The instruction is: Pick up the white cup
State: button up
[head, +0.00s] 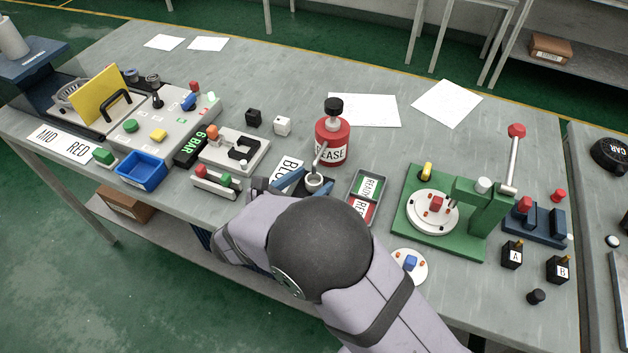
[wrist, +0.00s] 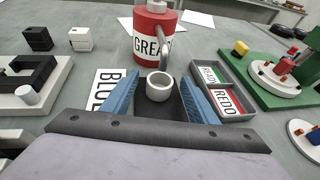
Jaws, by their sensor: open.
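The white cup (head: 314,182) is small and round with an open top. It stands upright in front of the red grease can (head: 332,143), near the can's grey spout. In the wrist view the white cup (wrist: 159,88) lies between the two blue fingers of my gripper (wrist: 160,80). The fingers are open, with a gap visible on each side of the cup. A dark surface shows around the cup's base; I cannot tell what it is. In the head view my wrist partly hides my gripper (head: 311,183).
A grey two-part tray (wrist: 224,92) marked READY and REDO stands close on the right. A BLUE label (wrist: 106,90) lies close on the left. A black block (head: 253,117) and a white block (head: 282,126) stand behind left. A green press fixture (head: 408,235) stands right.

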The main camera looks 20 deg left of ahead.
aim_at(309, 184)
jog(key=c, duration=1.1)
jog(key=shift+r, duration=0.15)
jog(key=shift+r+b, duration=0.4)
jog(key=shift+r, duration=0.05)
jog(key=s, duration=0.1)
jog(key=s+b, duration=0.1)
jog(key=s, duration=0.1)
jog(key=shift+s+a+f, duration=0.1)
jog(key=shift+s+a, duration=0.2)
jog(key=shift+a, duration=0.1)
jog(key=shift+s+r, duration=0.25)
jog(key=shift+r, duration=0.4)
notch_tip(309, 184, up, 13)
jog(key=shift+f+b, duration=0.1)
jog(key=shift+b, duration=0.35)
